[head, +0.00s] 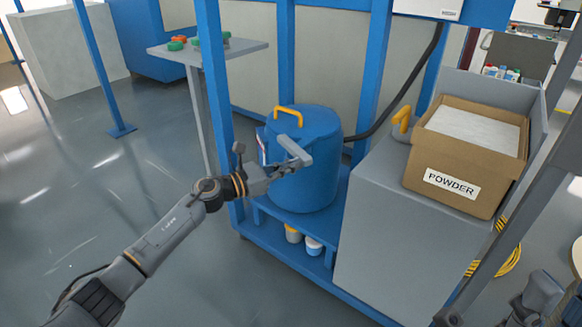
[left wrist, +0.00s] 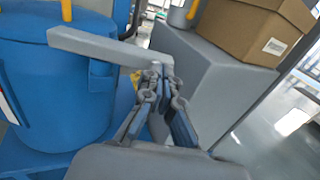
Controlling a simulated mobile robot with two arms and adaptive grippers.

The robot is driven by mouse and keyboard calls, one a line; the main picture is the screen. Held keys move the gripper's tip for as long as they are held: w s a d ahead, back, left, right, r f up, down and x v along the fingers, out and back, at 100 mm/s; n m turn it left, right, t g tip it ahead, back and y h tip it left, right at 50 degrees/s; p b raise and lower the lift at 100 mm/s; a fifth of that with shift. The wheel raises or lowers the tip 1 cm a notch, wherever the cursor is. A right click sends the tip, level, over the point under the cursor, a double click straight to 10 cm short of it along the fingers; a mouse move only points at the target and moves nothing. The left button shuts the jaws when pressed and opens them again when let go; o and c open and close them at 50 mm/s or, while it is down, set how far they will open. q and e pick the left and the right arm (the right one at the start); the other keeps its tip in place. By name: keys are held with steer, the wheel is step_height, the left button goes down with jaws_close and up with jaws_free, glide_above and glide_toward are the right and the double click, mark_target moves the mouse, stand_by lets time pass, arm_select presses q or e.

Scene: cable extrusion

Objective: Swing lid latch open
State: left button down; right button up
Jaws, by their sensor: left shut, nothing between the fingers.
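A blue drum (head: 305,170) with a round lid (head: 303,121) stands on a blue shelf inside a blue frame. A yellow handle (head: 287,111) rises from the lid. The grey lid latch (head: 294,150), a flat bar, sticks out at the drum's front upper side. It also shows in the left wrist view (left wrist: 95,47). My left gripper (head: 270,175) is shut and empty, just below the latch in the head view. In the left wrist view its fingertips (left wrist: 160,72) are close to the bar's right end; I cannot tell whether they touch it.
A grey cabinet (head: 372,235) stands right of the drum, with a cardboard box (head: 460,165) labelled POWDER on top. A black hose (head: 405,92) runs behind the drum. A blue frame post (head: 215,95) rises left of it. Small containers (head: 313,246) sit below. Open floor lies left.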

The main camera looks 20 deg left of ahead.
mark_target(304, 165)
arm_select(q)
steer(key=shift+w+d+b, duration=0.2)
steer(key=shift+w+d, duration=0.25)
steer(key=shift+d, duration=0.35)
steer(key=shift+w+d+b, duration=0.2)
steer(key=shift+w+d, duration=0.2)
steer(key=shift+d, duration=0.35)
